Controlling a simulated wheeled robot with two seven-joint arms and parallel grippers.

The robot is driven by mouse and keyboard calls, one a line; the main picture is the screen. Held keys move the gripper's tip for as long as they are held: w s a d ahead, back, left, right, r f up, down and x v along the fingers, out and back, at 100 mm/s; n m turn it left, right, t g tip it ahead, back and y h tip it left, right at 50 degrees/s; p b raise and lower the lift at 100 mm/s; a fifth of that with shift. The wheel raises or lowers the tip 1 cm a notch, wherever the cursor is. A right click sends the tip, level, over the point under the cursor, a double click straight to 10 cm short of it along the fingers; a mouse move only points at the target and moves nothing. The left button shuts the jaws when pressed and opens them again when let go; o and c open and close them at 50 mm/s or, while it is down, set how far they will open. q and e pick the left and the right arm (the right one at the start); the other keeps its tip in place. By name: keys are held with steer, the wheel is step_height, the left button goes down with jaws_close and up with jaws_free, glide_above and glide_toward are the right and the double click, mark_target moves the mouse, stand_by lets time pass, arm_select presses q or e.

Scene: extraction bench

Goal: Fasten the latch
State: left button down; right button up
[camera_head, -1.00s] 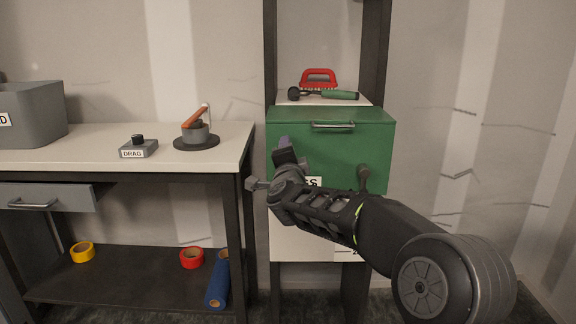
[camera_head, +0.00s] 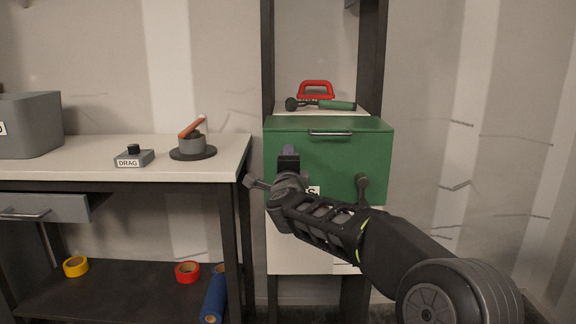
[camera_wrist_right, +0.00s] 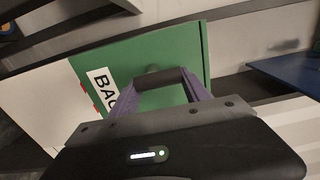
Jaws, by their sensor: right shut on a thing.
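The green cabinet front (camera_head: 340,155) stands right of the bench and looks closed, with a bar handle near its top. My right gripper (camera_head: 289,158) is in front of its left half. In the right wrist view, the right gripper's two purple fingers are shut on a dark cylindrical grip (camera_wrist_right: 160,92), in front of the green panel and a label reading "BAG". A round knob shows just behind the grip. I take the grip to be the latch handle, but its mount is hidden. A dark lever (camera_head: 362,186) is on the cabinet's right side. My left gripper is not in view.
A green-handled tool (camera_head: 325,104) and a red-handled brush (camera_head: 316,90) lie on top of the cabinet. The bench (camera_head: 120,172) at left holds a grey bin (camera_head: 30,128), a "DRAG" block (camera_head: 134,157) and a round device (camera_head: 193,147). Tape rolls lie on the lower shelf.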

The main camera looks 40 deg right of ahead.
steer(key=o, duration=1.4)
steer(key=shift+s, duration=0.1)
steer(key=v, duration=0.7)
steer(key=shift+s+a+p, duration=0.2)
steer(key=shift+s+p, duration=0.05)
steer(key=shift+p, duration=0.1)
